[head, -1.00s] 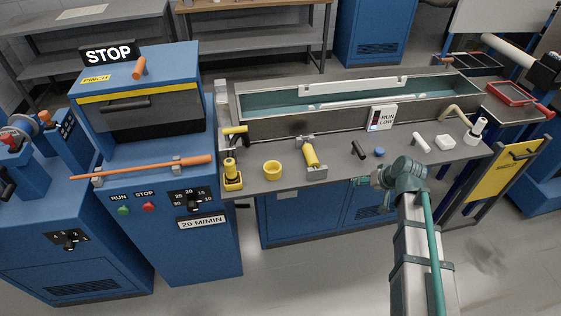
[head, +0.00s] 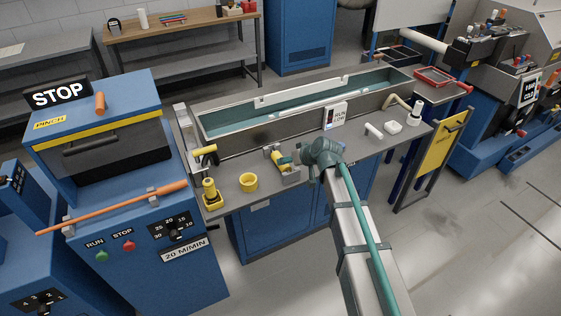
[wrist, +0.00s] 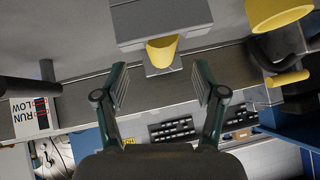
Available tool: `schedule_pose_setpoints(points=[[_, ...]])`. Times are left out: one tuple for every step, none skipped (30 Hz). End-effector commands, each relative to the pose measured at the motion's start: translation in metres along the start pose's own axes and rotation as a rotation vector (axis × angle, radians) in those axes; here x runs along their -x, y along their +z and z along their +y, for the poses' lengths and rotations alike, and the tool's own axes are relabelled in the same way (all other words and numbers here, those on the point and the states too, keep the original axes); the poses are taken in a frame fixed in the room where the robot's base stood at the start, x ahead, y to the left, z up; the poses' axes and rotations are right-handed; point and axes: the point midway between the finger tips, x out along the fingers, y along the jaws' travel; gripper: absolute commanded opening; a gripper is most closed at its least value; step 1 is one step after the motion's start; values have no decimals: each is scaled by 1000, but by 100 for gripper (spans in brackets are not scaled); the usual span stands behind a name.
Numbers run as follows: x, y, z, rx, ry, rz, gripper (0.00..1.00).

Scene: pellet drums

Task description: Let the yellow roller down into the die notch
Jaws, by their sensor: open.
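The yellow roller (head: 277,162) lies between the two grey end pieces of a small die holder (head: 290,178) on the bench. In the wrist view its yellow end (wrist: 162,51) shows against a grey block (wrist: 165,27), and the rest of it is hidden. My gripper (head: 290,159) is close beside the roller at its right. In the wrist view my gripper (wrist: 160,76) is open and empty, with a finger on either side of the roller's line. Whether a finger touches the roller cannot be told. The notch itself is not clear.
A yellow ring cup (head: 248,182) and a yellow-black tool (head: 210,194) stand left of the holder. A long water trough (head: 255,133) runs behind, with a RUN LOW box (head: 335,116). White parts (head: 393,127) lie to the right. A blue machine (head: 140,230) stands at left.

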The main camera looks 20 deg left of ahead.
Motion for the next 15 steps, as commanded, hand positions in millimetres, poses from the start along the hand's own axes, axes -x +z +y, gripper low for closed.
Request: schedule_pose_setpoints(points=[[-3,-1,0,0,0,-1,70],[-4,-1,0,0,-1,-1,70],[-5,0,0,0,-1,-1,70],[-6,0,0,0,-1,-1,70],[-8,0,0,0,-1,-2,70],[-11,0,0,0,-1,-2,70],[-13,0,0,0,-1,-2,70],[-16,-1,0,0,0,-2,70],[-20,-1,0,0,-1,-2,70],[-23,-1,0,0,-1,-3,70],[-27,-1,0,-1,-1,-3,70],[-32,-1,0,-1,-1,-2,70],[-35,0,0,-1,-1,-2,70],[-41,-1,0,-1,-1,-3,70],[-46,0,0,-2,-1,-3,70]])
